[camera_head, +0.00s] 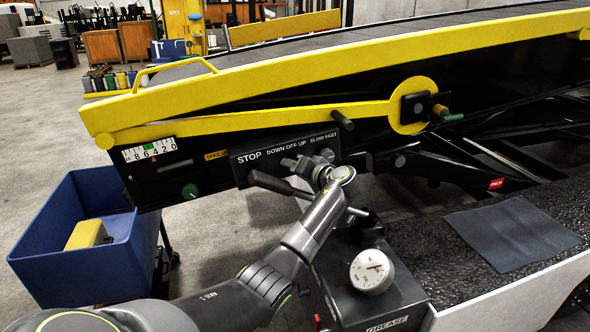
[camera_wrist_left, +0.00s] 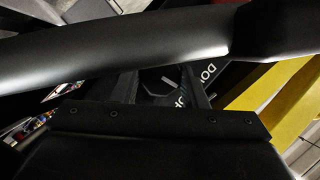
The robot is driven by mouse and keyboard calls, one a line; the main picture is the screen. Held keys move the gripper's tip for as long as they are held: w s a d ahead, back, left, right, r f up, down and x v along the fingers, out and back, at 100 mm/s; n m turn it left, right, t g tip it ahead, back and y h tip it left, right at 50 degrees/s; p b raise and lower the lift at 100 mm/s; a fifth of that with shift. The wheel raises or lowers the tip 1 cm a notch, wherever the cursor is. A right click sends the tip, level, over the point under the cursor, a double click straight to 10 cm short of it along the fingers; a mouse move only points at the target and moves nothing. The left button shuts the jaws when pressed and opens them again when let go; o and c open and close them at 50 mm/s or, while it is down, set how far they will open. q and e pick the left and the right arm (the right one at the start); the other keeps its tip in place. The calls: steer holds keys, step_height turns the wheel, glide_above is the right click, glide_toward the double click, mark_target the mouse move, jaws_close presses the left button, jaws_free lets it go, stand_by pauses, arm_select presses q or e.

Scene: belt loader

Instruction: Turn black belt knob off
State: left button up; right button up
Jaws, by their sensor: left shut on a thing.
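The black control panel (camera_head: 240,170) reads STOP, DOWN OFF UP and SLOW FAST. My left gripper (camera_head: 299,164) is at the panel just below the DOWN OFF UP label, shut on the black belt knob. The gripper hides most of the knob, so its pointing direction cannot be told. In the left wrist view, the two fingers (camera_wrist_left: 162,92) reach toward the panel, with part of the white label (camera_wrist_left: 206,76) beside them. My right gripper is not in view.
A dark handle (camera_head: 270,183) sticks out below STOP, close to my left gripper. A round white gauge (camera_head: 372,271) stands in front. A blue bin (camera_head: 50,240) holds a yellow item. The yellow belt rail (camera_head: 300,75) runs above.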

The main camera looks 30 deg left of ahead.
arm_select(q)
steer(key=shift+m+y, duration=0.4)
steer(key=shift+m, duration=0.3)
steer(key=shift+r, duration=0.1)
steer(key=o, duration=1)
steer(key=shift+c, duration=0.2)
steer(key=b+v, duration=0.4)
steer(key=v, duration=1.3)
steer(key=shift+d+b, duration=0.3)
steer(key=shift+b, duration=0.05)
